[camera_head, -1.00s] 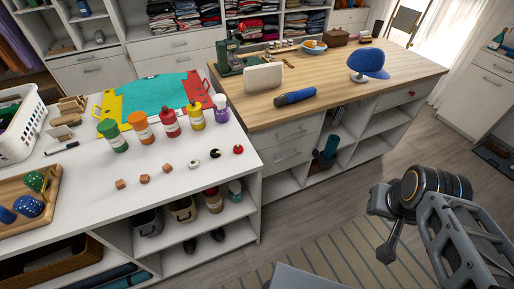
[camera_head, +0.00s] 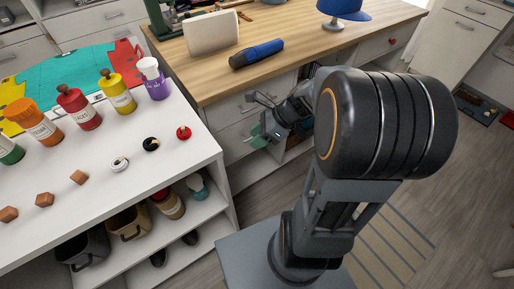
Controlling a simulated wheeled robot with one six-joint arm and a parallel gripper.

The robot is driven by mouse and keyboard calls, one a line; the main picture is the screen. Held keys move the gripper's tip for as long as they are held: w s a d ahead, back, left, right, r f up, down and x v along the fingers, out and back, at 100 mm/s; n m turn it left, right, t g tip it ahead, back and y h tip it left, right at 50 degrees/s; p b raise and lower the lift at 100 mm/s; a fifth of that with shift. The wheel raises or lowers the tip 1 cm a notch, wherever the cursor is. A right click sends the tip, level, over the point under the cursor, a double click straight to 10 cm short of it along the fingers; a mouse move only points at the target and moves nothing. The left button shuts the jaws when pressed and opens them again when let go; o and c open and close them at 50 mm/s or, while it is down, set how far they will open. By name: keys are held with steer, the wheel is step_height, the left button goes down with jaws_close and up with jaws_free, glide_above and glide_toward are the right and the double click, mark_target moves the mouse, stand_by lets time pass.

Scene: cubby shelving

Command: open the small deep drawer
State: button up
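Two stacked white drawers sit at the left end of the wooden-topped counter: an upper drawer (camera_head: 226,104) and a lower drawer (camera_head: 236,135). Both look closed. A third white drawer (camera_head: 372,48) with a red knob is further right and also looks closed. Which one is the small deep drawer cannot be told for sure. My gripper (camera_head: 260,117) is in front of the stacked drawers, its fingers spread apart near their fronts, with nothing seen between them. It hides part of both drawers and their handles. Contact with a handle cannot be made out.
A white counter (camera_head: 120,185) with bottles (camera_head: 118,92) and small blocks stands close on the left.

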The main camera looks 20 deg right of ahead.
steer(key=w+d+f+m+t+b, duration=0.3)
steer(key=d+f+m+b, duration=0.15)
steer(key=f+m, duration=0.3)
steer(key=w+d+f+m+t+y+b, duration=0.1)
steer(key=w+d+f+m+t+b, duration=0.1)
steer(key=d+f+m+t+b, duration=0.5)
steer(key=w+d+f+m+b, duration=0.1)
steer(key=w+d+f+m, duration=0.25)
steer(key=f+m, duration=0.45)
steer(key=w+a+m+b, duration=0.1)
steer(key=w+a, duration=0.1)
steer(key=w, duration=0.1)
steer(key=w+a+b, duration=0.2)
steer(key=w, duration=0.1)
steer(key=w+a+m+b, duration=0.1)
steer(key=w+a, duration=0.2)
steer(key=w, duration=0.1)
steer(key=shift+f+m+t+b, duration=0.2)
steer(key=shift+m+t+b, duration=0.1)
steer(key=shift+m+b, duration=0.1)
steer(key=shift+s, duration=0.1)
jaws_close()
